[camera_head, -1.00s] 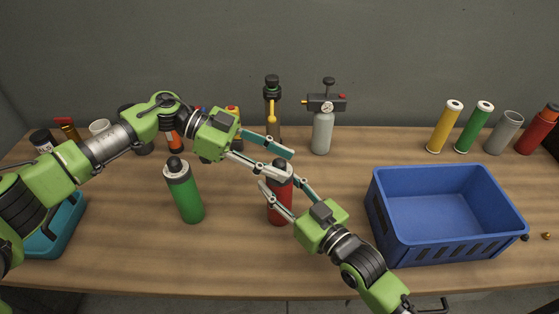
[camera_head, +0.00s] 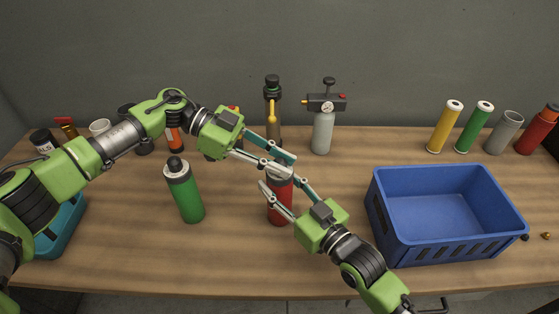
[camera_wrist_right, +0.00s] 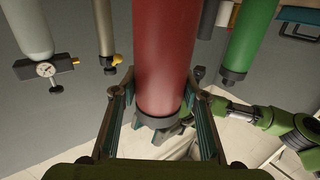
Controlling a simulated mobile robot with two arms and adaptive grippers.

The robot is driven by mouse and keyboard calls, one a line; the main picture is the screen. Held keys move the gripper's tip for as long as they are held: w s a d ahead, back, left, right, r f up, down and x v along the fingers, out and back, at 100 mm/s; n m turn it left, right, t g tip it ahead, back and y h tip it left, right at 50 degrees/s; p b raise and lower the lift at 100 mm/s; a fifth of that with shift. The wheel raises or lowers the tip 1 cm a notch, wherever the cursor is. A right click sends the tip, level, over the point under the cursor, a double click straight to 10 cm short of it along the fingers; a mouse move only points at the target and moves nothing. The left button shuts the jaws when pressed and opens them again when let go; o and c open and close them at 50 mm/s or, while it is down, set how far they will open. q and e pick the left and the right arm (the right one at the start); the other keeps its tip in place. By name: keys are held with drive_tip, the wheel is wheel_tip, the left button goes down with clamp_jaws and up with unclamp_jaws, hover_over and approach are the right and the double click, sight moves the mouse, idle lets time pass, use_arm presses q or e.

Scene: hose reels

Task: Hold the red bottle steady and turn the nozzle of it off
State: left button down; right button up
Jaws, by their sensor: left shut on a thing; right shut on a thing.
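The red bottle (camera_head: 278,214) stands upright on the table in the head view, and in the right wrist view its red body (camera_wrist_right: 165,50) runs down to a dark cap end. My right gripper (camera_head: 279,185) is shut on the bottle's upper body from the front right. My left gripper (camera_head: 286,164) comes in from the left and is shut on the top of the bottle, at the nozzle. The left fingers cover the nozzle in the head view, so its setting cannot be seen.
A green bottle (camera_head: 187,198) stands left of the red one. A blue crate (camera_head: 445,250) is to the right. A grey bottle with a gauge (camera_head: 322,133) and a dark bottle with a yellow part (camera_head: 272,100) stand behind. The table front is clear.

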sight(279, 161)
use_arm(q)
drive_tip(key=shift+w+m+g+y, duration=0.15)
drive_tip(key=shift+m+g+y, duration=0.65)
drive_tip(key=shift+m+g, duration=1.1)
drive_tip(key=shift+f+m+g+y, duration=0.1)
drive_tip(key=shift+m+g+y, duration=0.2)
drive_tip(key=shift+m+g, duration=0.15)
drive_tip(key=shift+m+g+y, duration=0.3)
drive_tip(key=shift+m+g, duration=0.05)
drive_tip(key=c, duration=1.8)
unclamp_jaws()
drive_tip(key=shift+r, duration=0.2)
wheel_tip(279, 161, up, 10)
drive_tip(key=shift+f, duration=0.1)
